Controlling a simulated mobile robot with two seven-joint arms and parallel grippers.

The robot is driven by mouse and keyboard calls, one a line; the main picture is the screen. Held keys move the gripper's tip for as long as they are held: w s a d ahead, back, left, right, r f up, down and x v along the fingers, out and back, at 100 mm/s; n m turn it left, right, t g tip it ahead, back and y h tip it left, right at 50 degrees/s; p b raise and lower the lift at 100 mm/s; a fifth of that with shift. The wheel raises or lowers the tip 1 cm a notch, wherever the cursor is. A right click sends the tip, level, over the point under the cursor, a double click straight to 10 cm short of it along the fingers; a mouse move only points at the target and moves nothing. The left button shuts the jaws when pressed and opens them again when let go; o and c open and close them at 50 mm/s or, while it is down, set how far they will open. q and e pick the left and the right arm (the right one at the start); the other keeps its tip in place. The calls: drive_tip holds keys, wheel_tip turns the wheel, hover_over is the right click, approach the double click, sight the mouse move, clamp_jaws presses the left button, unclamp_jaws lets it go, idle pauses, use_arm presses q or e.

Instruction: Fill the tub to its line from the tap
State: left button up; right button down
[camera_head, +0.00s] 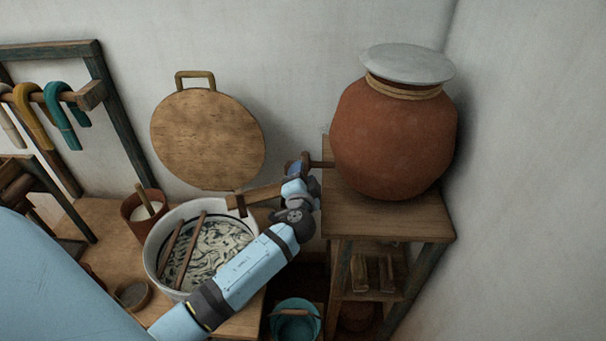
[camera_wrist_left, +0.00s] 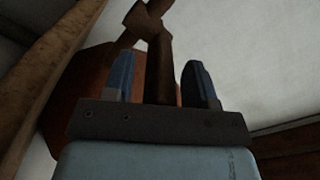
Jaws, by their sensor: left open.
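A brown wooden tap (camera_head: 321,164) sticks out of the left side of the round clay pot (camera_head: 395,140). My left gripper (camera_head: 298,168) is at the tap. In the left wrist view its blue fingers are open, one on each side of the tap's dark stem (camera_wrist_left: 159,70), with gaps showing. No water stream is visible. My right gripper is not in view.
A wooden trough (camera_head: 262,196) runs between tap and tub, partly behind my arm. A round wooden lid (camera_head: 207,140) leans on the wall.

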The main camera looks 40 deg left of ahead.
use_arm(q)
clamp_jaws()
drive_tip(key=shift+s+a+m+t+h, duration=0.15)
drive_tip(key=shift+a+m+t+h, duration=0.4)
drive_tip(key=shift+m+h, duration=0.65)
drive_tip(key=shift+s+a+m+t+h, duration=0.2)
drive_tip(key=shift+a+m+t+h, duration=0.35)
drive_tip(key=shift+h, duration=1.1)
drive_tip(key=shift+s+a+m+t+h, duration=0.15)
drive_tip(key=shift+a+m+t+h, duration=0.15)
drive_tip(key=shift+a+m+h, duration=0.65)
drive_tip(key=shift+d+h, duration=0.3)
drive_tip(key=shift+h, duration=0.2)
unclamp_jaws()
drive_tip(key=s+b, duration=0.2)
drive_tip(key=s, duration=1.1)
drive_tip(key=shift+s+d, duration=0.4)
